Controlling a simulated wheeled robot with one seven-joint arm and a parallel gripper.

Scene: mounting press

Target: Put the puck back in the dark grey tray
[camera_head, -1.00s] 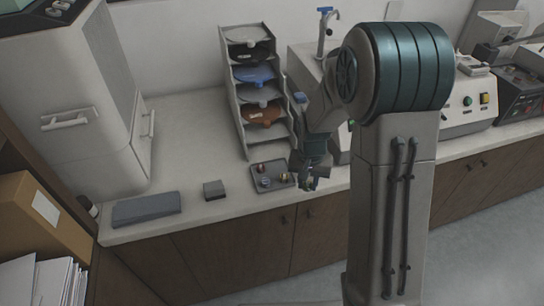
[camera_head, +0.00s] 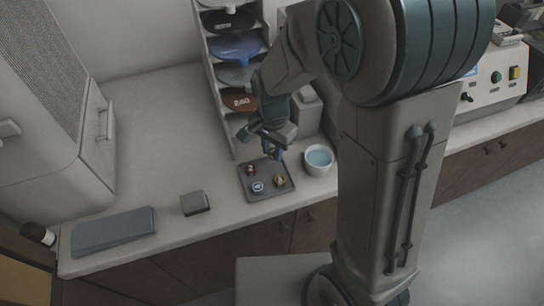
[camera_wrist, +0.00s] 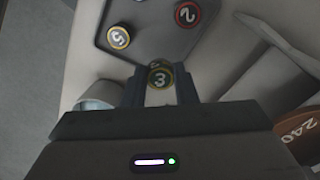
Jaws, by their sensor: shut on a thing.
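My gripper (camera_wrist: 160,88) is shut on a small puck (camera_wrist: 160,76) with a yellow-green rim and the number 3. In the head view my gripper (camera_head: 274,146) is at the back right edge of the dark grey tray (camera_head: 272,194), with the held puck between its fingers. I cannot tell whether that puck touches the tray. Three other pucks lie in the tray: a red-rimmed one (camera_head: 250,169), a pale blue-white one (camera_head: 257,187) and a yellow-rimmed one (camera_head: 279,181). The wrist view shows the red puck numbered 2 (camera_wrist: 187,14) and the yellow puck numbered 5 (camera_wrist: 118,37).
A white bowl with bluish contents (camera_head: 319,160) stands right of the tray. A rack (camera_head: 215,80) of coloured discs stands behind it. A small grey block (camera_head: 195,203) and a flat grey slab (camera_head: 114,231) lie to the left. The counter between is clear.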

